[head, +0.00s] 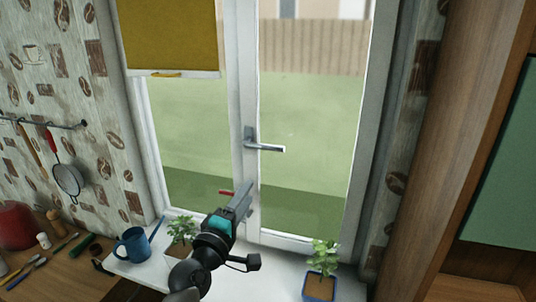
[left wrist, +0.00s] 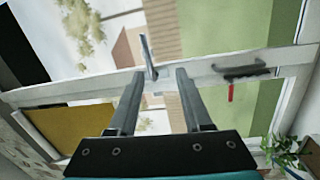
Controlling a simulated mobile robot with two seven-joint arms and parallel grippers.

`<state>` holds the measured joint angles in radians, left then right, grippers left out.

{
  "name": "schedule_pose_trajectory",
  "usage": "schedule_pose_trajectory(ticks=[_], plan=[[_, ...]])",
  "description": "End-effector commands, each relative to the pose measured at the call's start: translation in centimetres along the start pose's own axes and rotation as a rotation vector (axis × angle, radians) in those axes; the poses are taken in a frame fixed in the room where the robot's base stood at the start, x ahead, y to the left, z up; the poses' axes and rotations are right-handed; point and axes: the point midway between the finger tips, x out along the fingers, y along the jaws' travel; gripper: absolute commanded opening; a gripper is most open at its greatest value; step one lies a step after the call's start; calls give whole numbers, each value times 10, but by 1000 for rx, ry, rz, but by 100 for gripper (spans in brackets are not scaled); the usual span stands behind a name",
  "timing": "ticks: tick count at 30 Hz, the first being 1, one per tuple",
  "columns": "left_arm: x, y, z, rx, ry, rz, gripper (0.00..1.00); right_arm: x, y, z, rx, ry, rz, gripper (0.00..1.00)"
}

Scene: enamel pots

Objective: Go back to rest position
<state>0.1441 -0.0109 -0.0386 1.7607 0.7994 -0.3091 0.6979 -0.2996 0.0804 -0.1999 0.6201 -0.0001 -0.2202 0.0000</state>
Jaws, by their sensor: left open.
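My left gripper (head: 246,190) reaches up from the bottom of the head view, in front of the window's centre frame and below the silver window handle (head: 267,146). Its jaws are apart with nothing between them. In the left wrist view the two fingers of the left gripper (left wrist: 158,75) point at the window frame, and the silver handle (left wrist: 148,58) shows beyond the gap between them. I cannot tell exactly how far the fingertips are from the frame. My right gripper is in neither view.
A white sill carries a blue mug (head: 133,245), a potted plant (head: 181,229) partly behind my arm, and another plant in a blue pot (head: 321,285). A red piece (head: 227,192) shows by the frame. A wooden cabinet (head: 455,120) stands right; utensils and a red pot (head: 16,225) are left.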

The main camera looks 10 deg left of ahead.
Motion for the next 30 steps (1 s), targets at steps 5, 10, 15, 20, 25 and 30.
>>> schedule_pose_trajectory(ticks=[5, 10, 15, 20, 25, 30], plan=[[-60, -58, 45, 338, -207, -237, 50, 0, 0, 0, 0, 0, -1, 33], [-142, -112, 71, 667, -442, -490, 50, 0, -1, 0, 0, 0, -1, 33], [-227, -146, 76, 914, -664, -717, 50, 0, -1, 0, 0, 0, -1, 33], [-287, -156, 71, 1047, -819, -869, 50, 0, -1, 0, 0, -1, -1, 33], [-339, -157, 64, 1137, -956, -997, 50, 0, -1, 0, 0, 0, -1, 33], [-369, -174, 61, 1177, -1044, -1077, 50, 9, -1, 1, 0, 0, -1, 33]])
